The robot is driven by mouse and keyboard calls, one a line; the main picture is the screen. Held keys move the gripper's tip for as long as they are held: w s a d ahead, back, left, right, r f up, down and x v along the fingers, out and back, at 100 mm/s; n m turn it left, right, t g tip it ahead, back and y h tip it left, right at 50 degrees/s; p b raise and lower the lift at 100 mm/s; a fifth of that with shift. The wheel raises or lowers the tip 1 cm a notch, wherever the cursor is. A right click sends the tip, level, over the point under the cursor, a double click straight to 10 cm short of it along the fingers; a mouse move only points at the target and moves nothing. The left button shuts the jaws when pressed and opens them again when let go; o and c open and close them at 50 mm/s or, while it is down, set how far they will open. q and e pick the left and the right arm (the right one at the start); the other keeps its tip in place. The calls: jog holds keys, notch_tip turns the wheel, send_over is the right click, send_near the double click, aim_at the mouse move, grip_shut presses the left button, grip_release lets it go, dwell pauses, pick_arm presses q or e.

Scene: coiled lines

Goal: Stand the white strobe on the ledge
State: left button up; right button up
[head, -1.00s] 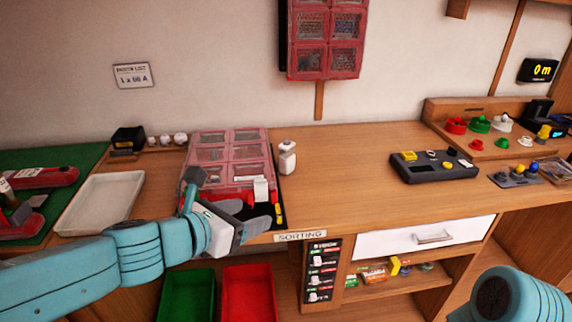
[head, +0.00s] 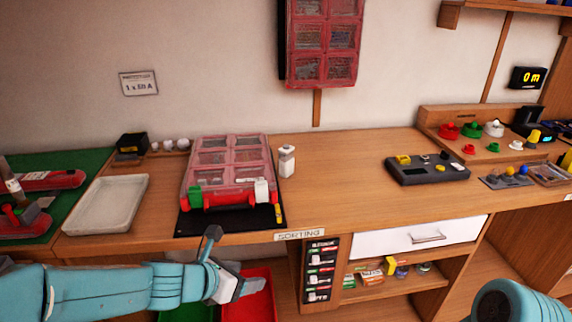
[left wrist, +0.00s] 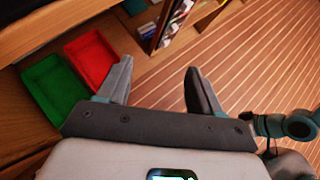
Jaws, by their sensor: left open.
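A small white upright item (head: 287,161) stands on the bench beside the clear-lidded red organizer (head: 228,165). Another white piece (head: 262,191) sits at the organizer's front right corner, near a green piece (head: 195,196). I cannot tell for sure which white one is the strobe. A low wooden ledge (head: 155,153) at the back left carries a black box and several small white round pieces. My left gripper (head: 247,289) is below the bench's front edge, before the bins. It also shows in the left wrist view (left wrist: 157,70), open and empty above the floor. My right gripper is out of view.
A white tray (head: 83,204) lies left of the organizer. A green bin (left wrist: 52,87) and a red bin (left wrist: 91,59) sit below the bench. A dark grey box (head: 428,170) stands to the right. The middle of the bench top is clear.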

pick_arm(q)
jog(key=s+f+m+g+y, duration=0.1)
jog(key=s+f+m+g, duration=0.2)
jog(key=s+f+m, duration=0.8)
jog(key=s+f+m+g+y, duration=0.1)
jog(key=s+f+m+g, duration=0.3)
jog(key=s+f+m, duration=0.8)
notch_tip(320, 180, down, 6)
jog(key=m, duration=0.4)
jog(key=shift+a+r, duration=0.2)
jog(key=shift+a, duration=0.05)
